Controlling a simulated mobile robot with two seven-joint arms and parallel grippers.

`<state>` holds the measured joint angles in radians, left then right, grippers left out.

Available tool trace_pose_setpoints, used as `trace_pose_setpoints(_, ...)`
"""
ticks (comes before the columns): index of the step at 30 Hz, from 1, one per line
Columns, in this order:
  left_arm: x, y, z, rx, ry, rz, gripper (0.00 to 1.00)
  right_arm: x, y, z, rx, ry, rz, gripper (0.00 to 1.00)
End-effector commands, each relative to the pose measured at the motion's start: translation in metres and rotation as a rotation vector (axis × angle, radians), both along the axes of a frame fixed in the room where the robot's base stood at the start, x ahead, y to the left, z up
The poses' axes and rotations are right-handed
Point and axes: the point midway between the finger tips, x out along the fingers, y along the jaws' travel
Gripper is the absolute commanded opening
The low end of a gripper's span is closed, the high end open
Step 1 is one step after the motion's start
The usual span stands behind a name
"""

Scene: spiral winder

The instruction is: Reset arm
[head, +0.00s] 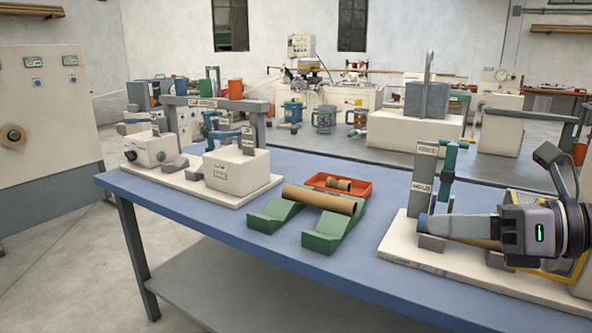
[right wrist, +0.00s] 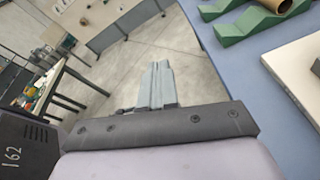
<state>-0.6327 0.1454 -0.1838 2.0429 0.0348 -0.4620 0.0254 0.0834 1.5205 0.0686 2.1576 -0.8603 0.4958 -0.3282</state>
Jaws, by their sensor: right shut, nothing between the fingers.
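My right gripper (head: 440,228) reaches in from the right in the head view, in front of the winding stand on the cream base plate (head: 395,244). Its grey fingers point left and are shut with nothing between them. In the right wrist view the shut fingers (right wrist: 155,87) show against the floor beyond the blue table's edge. A brown tube partly shows behind the gripper; where it ends is hidden. My left gripper is not in view.
A brown cardboard tube (head: 318,199) lies across two green cradles (head: 322,238) on the blue table (head: 225,228). A red tray (head: 362,192) with short tube pieces sits behind. A cream machine (head: 236,171) stands at the left. The table front is clear.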

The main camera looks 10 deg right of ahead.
Motion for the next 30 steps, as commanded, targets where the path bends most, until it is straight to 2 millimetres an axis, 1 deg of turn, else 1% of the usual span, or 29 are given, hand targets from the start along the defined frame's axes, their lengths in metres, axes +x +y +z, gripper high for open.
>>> trace_pose_setpoints(1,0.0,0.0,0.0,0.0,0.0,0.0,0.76,0.003,0.005,-0.003,0.146,0.022,-0.031,0.0)
trace_pose_setpoints(3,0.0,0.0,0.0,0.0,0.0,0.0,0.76,0.009,0.006,-0.005,0.343,0.054,-0.094,0.0)
trace_pose_setpoints(5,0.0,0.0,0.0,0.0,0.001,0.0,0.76,0.015,0.003,-0.008,0.509,0.09,-0.159,0.0)
trace_pose_setpoints(6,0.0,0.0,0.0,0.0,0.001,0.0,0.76,0.018,-0.001,-0.012,0.616,0.117,-0.207,0.0)
trace_pose_setpoints(8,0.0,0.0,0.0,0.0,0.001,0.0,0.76,0.023,-0.009,-0.02,0.774,0.162,-0.286,0.0)
trace_pose_setpoints(9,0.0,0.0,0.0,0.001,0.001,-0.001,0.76,0.026,-0.015,-0.028,0.877,0.196,-0.345,0.0)
trace_pose_setpoints(11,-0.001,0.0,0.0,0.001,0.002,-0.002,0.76,0.029,-0.026,-0.043,1.025,0.251,-0.438,0.0)
trace_pose_setpoints(12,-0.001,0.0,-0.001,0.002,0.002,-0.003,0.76,0.03,-0.033,-0.056,1.121,0.292,-0.506,0.0)
trace_pose_setpoints(14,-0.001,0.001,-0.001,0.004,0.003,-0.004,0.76,0.029,-0.044,-0.077,1.258,0.355,-0.613,0.0)
trace_pose_setpoints(16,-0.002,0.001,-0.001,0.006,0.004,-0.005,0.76,0.024,-0.055,-0.107,1.407,0.438,-0.748,0.0)
trace_pose_setpoints(19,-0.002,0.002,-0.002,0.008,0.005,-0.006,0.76,0.011,-0.065,-0.154,1.593,0.562,-0.954,0.0)
trace_pose_setpoints(20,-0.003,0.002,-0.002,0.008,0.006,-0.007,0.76,0.005,-0.067,-0.168,1.64,0.599,-1.016,0.0)
trace_pose_setpoints(21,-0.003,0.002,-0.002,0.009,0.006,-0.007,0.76,-0.003,-0.068,-0.187,1.699,0.65,-1.099,0.0)
trace_pose_setpoints(23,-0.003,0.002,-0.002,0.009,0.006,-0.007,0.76,-0.018,-0.066,-0.215,1.779,0.73,-1.228,0.0)
trace_pose_setpoints(24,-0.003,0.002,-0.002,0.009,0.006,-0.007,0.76,-0.03,-0.064,-0.234,1.825,0.785,-1.316,0.0)
trace_pose_setpoints(26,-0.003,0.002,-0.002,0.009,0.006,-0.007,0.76,-0.05,-0.057,-0.261,1.887,0.871,-1.453,0.0)
trace_pose_setpoints(27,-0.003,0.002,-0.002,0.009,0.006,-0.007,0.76,-0.064,-0.051,-0.277,1.917,0.927,-1.543,0.0)
trace_pose_setpoints(30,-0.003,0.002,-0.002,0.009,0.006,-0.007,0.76,-0.097,-0.035,-0.308,1.965,1.055,-1.743,0.0)
